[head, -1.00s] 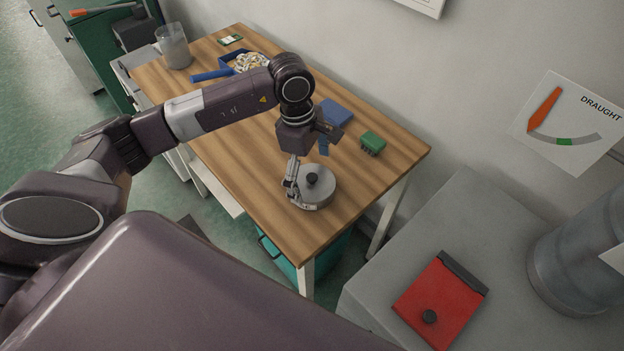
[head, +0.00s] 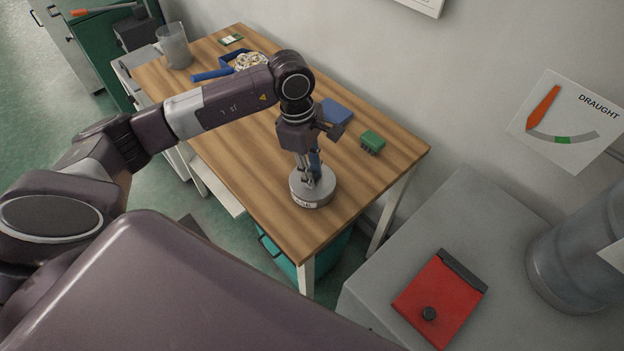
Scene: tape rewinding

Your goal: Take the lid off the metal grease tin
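The grease tin (head: 314,195) is a round grey metal tin standing upright on the wooden table near its front corner. Its lid, seen with a dark knob a moment ago, sits on the tin. My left gripper (head: 309,181) points down over the middle of the lid, with its fingertips at the knob. The fingers largely hide the knob. Whether they are shut on it or only around it cannot be made out. My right gripper is not in view.
On the wooden table (head: 262,190), a green block (head: 372,140) and a blue box (head: 337,111) lie behind the tin. A red object (head: 441,298) lies on the grey surface at right.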

